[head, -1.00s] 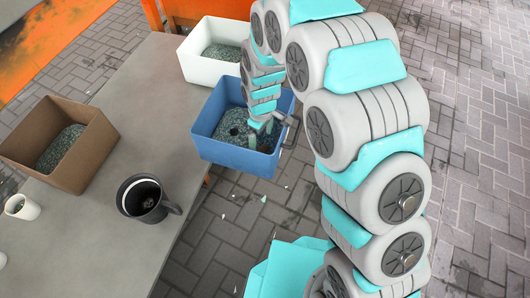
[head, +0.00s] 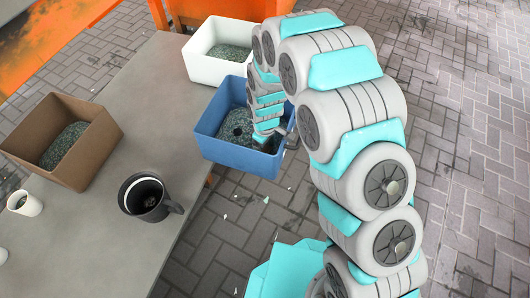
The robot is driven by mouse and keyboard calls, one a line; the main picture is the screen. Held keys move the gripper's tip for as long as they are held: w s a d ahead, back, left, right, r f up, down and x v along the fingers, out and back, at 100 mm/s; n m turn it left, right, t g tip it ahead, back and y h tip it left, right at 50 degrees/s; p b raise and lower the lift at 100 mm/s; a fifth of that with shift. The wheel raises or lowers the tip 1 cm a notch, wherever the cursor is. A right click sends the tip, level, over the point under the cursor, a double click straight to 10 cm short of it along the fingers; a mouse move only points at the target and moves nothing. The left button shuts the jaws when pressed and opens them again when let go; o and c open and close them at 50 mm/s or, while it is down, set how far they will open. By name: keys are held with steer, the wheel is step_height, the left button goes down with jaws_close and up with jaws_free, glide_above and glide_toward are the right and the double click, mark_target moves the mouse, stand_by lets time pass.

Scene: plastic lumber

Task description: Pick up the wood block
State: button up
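My gripper (head: 277,142) is at the right side of the blue bin (head: 243,158), low by its near right wall. My own wrist covers most of it, and its fingers cannot be made out, so I cannot see whether it is open or holds anything. The blue bin holds dark green-grey shredded material (head: 229,127) with a small dark spot in it. I cannot make out a wood block in this view; the part of the bin behind my arm is hidden.
A grey table carries a brown bin (head: 88,148), a black mug (head: 147,200) and a white cup (head: 25,203). A white bin (head: 205,69) stands beyond the blue bin. Small pale scraps lie on the paved floor, which is open at right.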

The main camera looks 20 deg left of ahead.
steer(key=c, duration=1)
steer(key=shift+o, duration=0.2)
steer(key=shift+r, duration=0.1)
